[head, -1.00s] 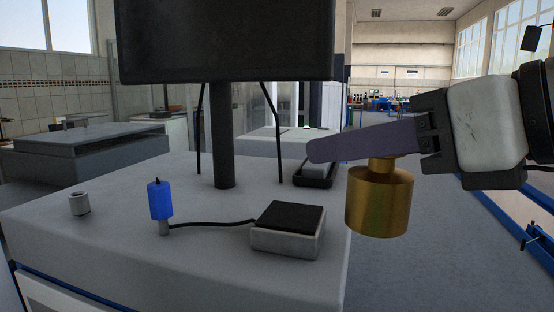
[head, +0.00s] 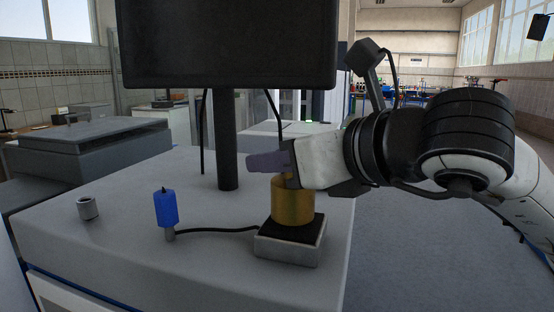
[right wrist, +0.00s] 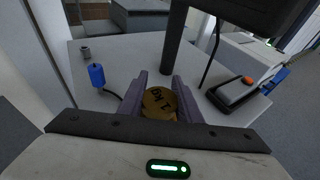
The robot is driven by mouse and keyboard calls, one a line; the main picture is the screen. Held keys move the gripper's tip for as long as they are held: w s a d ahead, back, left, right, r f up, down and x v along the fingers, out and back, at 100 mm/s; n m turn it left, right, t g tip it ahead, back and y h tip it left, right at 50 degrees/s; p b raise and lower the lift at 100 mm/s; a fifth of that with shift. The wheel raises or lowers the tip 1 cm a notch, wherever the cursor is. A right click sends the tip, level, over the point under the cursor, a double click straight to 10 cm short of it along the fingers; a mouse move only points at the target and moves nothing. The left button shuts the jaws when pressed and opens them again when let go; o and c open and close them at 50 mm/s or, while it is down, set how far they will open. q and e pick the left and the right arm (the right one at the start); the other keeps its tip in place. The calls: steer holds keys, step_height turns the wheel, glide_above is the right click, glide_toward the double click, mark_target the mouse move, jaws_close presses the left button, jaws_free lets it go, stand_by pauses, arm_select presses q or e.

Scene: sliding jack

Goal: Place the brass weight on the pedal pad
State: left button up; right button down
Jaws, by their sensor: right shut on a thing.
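The brass weight (head: 292,203) is upright over the pedal pad (head: 291,236), a black-topped grey block near the table's front right. Its base appears to meet the pad's black top, though I cannot tell whether it rests there fully. My right gripper (head: 268,163) is shut on the weight's top from the right. In the right wrist view the weight (right wrist: 159,103) sits between the two fingers of my right gripper (right wrist: 158,88); the pad is hidden there. My left gripper is not in view.
A blue plug-like piece (head: 165,208) stands left of the pad, with a black cable running to it. A small metal cylinder (head: 87,208) is farther left. A dark screen (head: 228,45) on a black post (head: 227,140) rises behind. The table's front left is clear.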

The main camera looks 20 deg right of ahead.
steer(key=shift+f, duration=0.2)
steer(key=shift+f, duration=0.1)
steer(key=c, duration=1.7)
jaws_free()
steer(key=shift+f, duration=0.2)
steer(key=o, duration=0.4)
steer(key=shift+r, duration=0.1)
